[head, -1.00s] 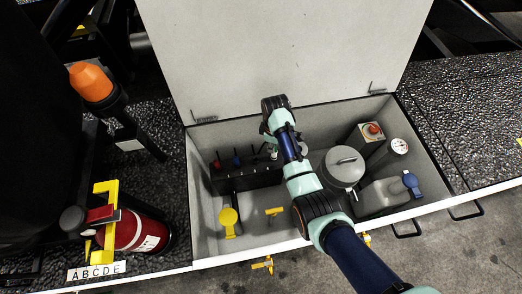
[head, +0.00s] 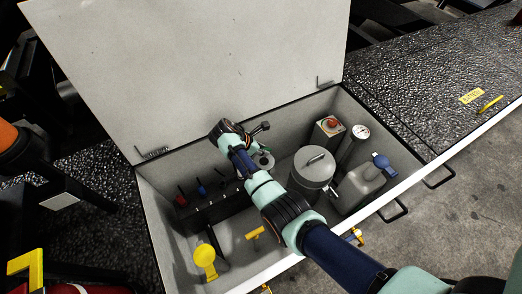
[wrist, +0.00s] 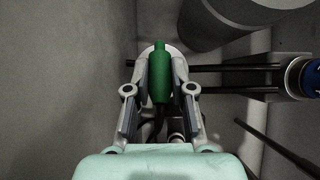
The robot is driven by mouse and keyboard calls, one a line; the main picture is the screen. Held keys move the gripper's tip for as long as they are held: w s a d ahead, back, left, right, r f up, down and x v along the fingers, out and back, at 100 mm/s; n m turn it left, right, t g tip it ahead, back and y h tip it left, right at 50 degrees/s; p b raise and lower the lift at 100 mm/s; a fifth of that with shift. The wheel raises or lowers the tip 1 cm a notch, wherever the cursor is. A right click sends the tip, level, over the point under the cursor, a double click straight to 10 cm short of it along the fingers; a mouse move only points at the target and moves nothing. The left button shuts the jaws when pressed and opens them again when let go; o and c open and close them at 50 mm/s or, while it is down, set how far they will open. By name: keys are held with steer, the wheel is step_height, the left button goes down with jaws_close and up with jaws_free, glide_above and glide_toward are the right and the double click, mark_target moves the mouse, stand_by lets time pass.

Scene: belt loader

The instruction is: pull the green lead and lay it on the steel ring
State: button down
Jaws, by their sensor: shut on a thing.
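The green lead (wrist: 160,78) is a green cylinder with a narrower tip, upright in the wrist view between my two fingers. My gripper (wrist: 161,82) is shut on it. A pale round rim (wrist: 178,52), which looks like the steel ring, shows just behind the lead's tip; I cannot tell whether they touch. In the head view my arm's wrist (head: 230,135) is over the open bin, and its fingers and the lead are hidden.
A rack with red and blue handles (head: 201,190) stands left in the bin (head: 345,100). Yellow handles (head: 205,257) are in front. The open lid (head: 200,70) stands behind.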

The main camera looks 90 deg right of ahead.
steer(key=shift+f+b, duration=2.65)
steer(key=shift+b, duration=0.2)
steer(key=shift+r, duration=0.1)
steer(key=c, duration=0.9)
jaws_free()
steer(key=v, duration=1.2)
